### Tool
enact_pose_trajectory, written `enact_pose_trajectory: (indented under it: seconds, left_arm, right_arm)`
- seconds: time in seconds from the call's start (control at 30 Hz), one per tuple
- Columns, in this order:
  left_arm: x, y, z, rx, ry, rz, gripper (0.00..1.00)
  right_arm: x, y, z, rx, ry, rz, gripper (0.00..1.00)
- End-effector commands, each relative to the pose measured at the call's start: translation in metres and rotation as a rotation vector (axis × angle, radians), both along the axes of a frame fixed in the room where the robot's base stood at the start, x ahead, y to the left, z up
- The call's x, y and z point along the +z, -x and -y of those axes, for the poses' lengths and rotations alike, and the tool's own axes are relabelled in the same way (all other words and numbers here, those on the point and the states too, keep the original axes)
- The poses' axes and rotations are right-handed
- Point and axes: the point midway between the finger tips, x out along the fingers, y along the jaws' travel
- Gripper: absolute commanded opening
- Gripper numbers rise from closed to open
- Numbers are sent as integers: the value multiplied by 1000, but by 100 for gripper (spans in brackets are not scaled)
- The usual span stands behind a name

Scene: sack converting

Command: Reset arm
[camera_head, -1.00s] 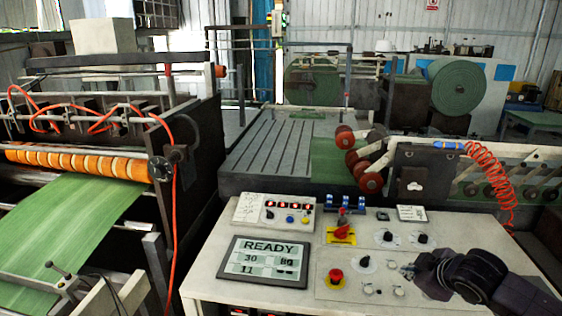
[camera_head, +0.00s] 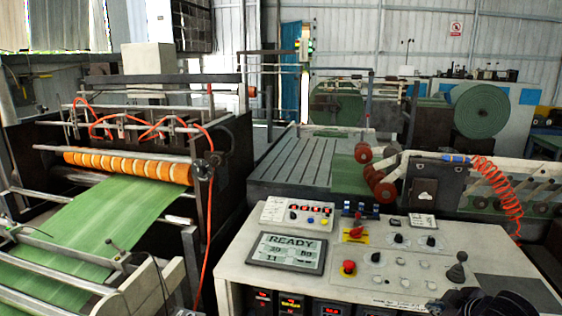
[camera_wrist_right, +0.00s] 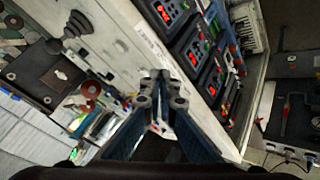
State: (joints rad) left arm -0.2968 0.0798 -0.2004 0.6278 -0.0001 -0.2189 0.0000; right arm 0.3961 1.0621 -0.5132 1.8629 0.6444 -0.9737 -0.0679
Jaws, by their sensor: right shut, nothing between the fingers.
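My right gripper (camera_wrist_right: 160,88) is shut and empty in the right wrist view, its two dark fingers together in front of the white cabinet side. In the head view only a dark part of my right arm shows at the bottom right edge, below the control desk's front right part. The control desk (camera_head: 235,275) has a READY screen (camera_head: 290,252), a red emergency button (camera_head: 349,267) and a black joystick (camera_head: 456,270). The joystick also shows at upper left in the right wrist view (camera_wrist_right: 76,24). My left gripper is not in view.
Red-lit displays (camera_head: 291,304) sit in the desk's front face. A machine with orange rollers (camera_head: 130,166) and a green sheet (camera_head: 110,228) stands at left. A coiled red hose (camera_head: 497,195) hangs at right behind the desk. A large green roll (camera_head: 480,110) stands at the back.

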Motion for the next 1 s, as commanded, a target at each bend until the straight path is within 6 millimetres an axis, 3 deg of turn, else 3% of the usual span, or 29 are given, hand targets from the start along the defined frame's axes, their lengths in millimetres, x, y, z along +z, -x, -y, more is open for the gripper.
enact_pose_trajectory:
  seconds: [0.27, 0.43, 0.53, 0.7, 0.77, 0.9, 1.0]
  left_arm:
    - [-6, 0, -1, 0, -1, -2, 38]
    - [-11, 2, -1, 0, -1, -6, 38]
    - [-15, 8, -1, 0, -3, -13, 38]
    - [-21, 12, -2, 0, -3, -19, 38]
    - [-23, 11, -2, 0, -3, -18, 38]
    - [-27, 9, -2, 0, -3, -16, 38]
    - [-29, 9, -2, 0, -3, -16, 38]
  right_arm:
    - [-76, -6, 12, -83, -67, -21, 0]
    - [-149, 4, 21, -153, -109, -54, 0]
    - [-210, 22, 24, -205, -135, -91, 0]
    - [-326, 84, 20, -296, -167, -182, 0]
    - [-362, 111, 16, -321, -174, -215, 0]
    - [-440, 183, -3, -370, -188, -305, 0]
    - [-487, 241, -21, -395, -196, -372, 0]
